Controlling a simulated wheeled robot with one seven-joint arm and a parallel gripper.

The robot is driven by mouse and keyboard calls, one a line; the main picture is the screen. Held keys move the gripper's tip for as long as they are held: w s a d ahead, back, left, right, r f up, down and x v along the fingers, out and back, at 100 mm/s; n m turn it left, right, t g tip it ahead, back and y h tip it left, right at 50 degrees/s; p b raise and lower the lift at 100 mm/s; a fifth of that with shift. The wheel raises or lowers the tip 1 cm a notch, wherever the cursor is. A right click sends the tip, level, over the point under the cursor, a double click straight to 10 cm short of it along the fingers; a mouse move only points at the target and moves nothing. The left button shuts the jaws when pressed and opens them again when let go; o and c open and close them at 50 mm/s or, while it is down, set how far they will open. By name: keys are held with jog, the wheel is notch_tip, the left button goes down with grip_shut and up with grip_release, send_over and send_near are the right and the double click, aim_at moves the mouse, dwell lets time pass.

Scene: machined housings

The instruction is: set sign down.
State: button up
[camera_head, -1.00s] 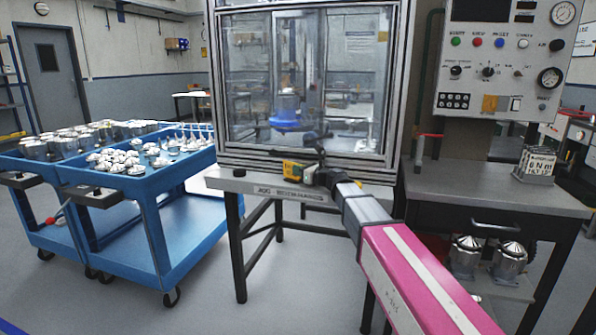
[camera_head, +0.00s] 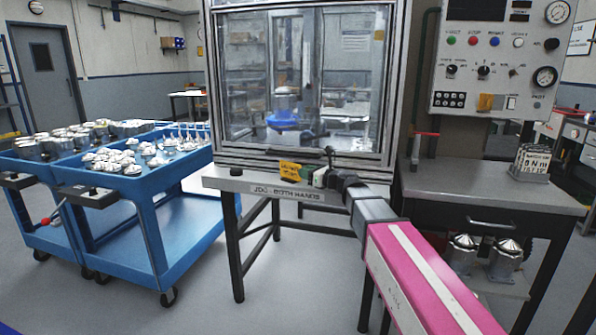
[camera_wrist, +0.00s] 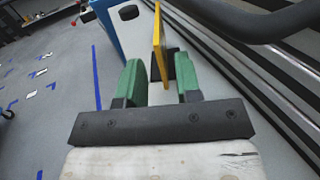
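The yellow sign (camera_head: 290,168) is at the front edge of the machine's table, below the glass enclosure. In the wrist view the sign (camera_wrist: 159,45) shows nearly edge-on, as a thin upright plate. My gripper (camera_wrist: 160,82) has green fingers that stand apart, one on each side of the sign's near end. Gaps show between the fingers and the plate, so it looks open. A dark block (camera_wrist: 170,65) sits beside the plate between the fingers. In the head view my gripper (camera_head: 315,176) is just right of the sign. The sign's lower contact is not clear.
The glass enclosure (camera_head: 300,80) rises behind the sign, with a dark handle (camera_wrist: 240,18) close by on the right in the wrist view. A blue cart (camera_head: 150,215) with metal parts stands left. A side table (camera_head: 480,190) stands right. Floor in front is clear.

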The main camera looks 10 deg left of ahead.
jog(key=v, duration=0.6)
jog(key=shift+s+d, duration=0.15)
jog(key=shift+d, duration=0.05)
jog(key=shift+d, duration=0.1)
